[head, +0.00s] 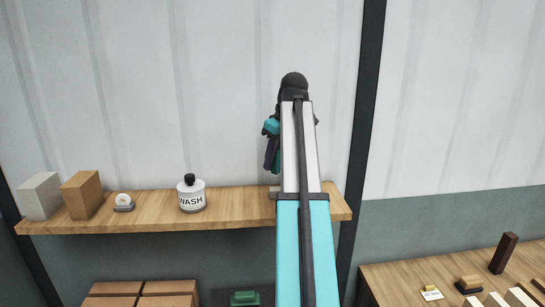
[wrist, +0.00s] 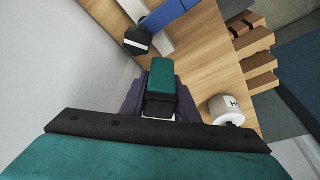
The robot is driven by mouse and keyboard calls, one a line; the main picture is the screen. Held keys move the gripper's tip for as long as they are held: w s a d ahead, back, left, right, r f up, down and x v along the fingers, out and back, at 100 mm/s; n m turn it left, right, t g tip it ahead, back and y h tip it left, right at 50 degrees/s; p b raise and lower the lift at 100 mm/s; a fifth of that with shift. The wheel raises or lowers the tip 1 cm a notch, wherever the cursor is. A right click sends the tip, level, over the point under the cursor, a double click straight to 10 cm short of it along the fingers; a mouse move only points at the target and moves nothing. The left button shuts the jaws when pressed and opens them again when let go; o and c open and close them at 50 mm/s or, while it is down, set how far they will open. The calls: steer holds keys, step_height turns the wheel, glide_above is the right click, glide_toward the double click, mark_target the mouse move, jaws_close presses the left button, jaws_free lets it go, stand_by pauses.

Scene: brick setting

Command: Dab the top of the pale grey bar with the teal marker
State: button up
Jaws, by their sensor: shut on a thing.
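My gripper (wrist: 160,97) is shut on the teal marker (wrist: 161,76), a teal block with dark lower parts between the purple fingers. In the head view my gripper (head: 270,154) hangs above the right part of the wooden shelf, with a little of the marker (head: 277,161) showing beside a finger. A pale bar (wrist: 164,42), which looks like the pale grey bar, lies on the shelf just beyond the marker in the wrist view. The marker looks apart from it, though the height gap is unclear. My arm hides most of this spot in the head view.
On the shelf (head: 140,217) stand a WASH bottle (head: 191,194), a tape dispenser (head: 123,203), a brown block (head: 82,195) and a grey block (head: 40,196). A black hexagonal thing (wrist: 137,40) and a blue thing (wrist: 168,14) are near the bar. The wall is close behind.

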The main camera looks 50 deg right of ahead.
mark_target(273, 172)
steer(key=shift+f, duration=2.35)
steer(key=shift+f, duration=0.5)
stand_by(0.4)
steer(key=shift+r, duration=3.55)
steer(key=shift+a, duration=0.15)
